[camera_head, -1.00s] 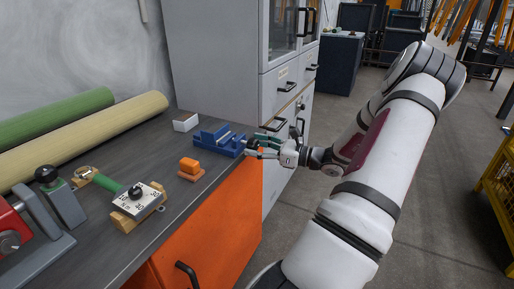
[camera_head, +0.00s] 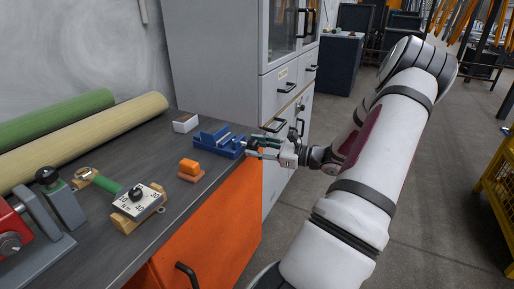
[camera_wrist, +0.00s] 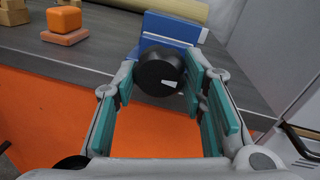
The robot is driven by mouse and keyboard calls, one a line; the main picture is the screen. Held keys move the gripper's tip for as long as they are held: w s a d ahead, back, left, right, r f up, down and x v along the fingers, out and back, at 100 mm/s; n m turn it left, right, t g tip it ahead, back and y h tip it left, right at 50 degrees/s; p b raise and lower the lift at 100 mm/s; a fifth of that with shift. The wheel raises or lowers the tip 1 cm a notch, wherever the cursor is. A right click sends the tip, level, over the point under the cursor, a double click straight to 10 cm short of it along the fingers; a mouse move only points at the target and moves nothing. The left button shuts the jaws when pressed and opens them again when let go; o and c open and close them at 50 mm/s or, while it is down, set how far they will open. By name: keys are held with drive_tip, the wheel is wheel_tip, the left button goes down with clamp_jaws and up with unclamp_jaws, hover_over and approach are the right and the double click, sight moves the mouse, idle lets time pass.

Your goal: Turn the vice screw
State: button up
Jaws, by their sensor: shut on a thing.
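The blue vice (camera_head: 219,141) stands on the dark bench top near its right edge, and it also shows in the wrist view (camera_wrist: 174,28). Its screw ends in a round black knob (camera_wrist: 160,71) with a white mark on its face, pointing to the right. My gripper (camera_wrist: 161,88) has its teal-padded fingers on both sides of the knob and is shut on it. In the head view my gripper (camera_head: 257,146) reaches the vice from the right, and the knob is mostly hidden by the fingers.
An orange block (camera_head: 190,167) sits left of the vice. A white box (camera_head: 185,122) stands behind. A gauge block (camera_head: 138,201) and a red-and-grey tool (camera_head: 50,215) are further left. Two rolls (camera_head: 90,135) lie at the back. A grey cabinet (camera_head: 220,70) stands behind the bench.

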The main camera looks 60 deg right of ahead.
drive_tip(key=n+b, duration=0.1)
drive_tip(key=n, duration=0.4)
drive_tip(key=shift+h+b, duration=0.35)
drive_tip(key=shift+h, duration=0.05)
drive_tip(key=n+b, duration=0.3)
drive_tip(key=n, duration=0.1)
drive_tip(key=shift+g+h+b, duration=0.3)
drive_tip(key=shift+b, duration=0.05)
drive_tip(key=n+b, duration=0.5)
drive_tip(key=b, duration=0.2)
drive_tip(key=shift+h, duration=0.4)
drive_tip(key=n+b, duration=0.2)
drive_tip(key=b, duration=0.2)
drive_tip(key=shift+b, duration=0.3)
drive_tip(key=shift+r+n+h+b, duration=0.1)
drive_tip(key=shift+n+h+b, duration=0.2)
drive_tip(key=shift+n+b, duration=0.45)
drive_tip(key=shift+r+b, duration=0.1)
drive_tip(key=shift+b, duration=0.25)
drive_tip(key=o, duration=1.2)
drive_tip(key=shift+s, duration=0.15)
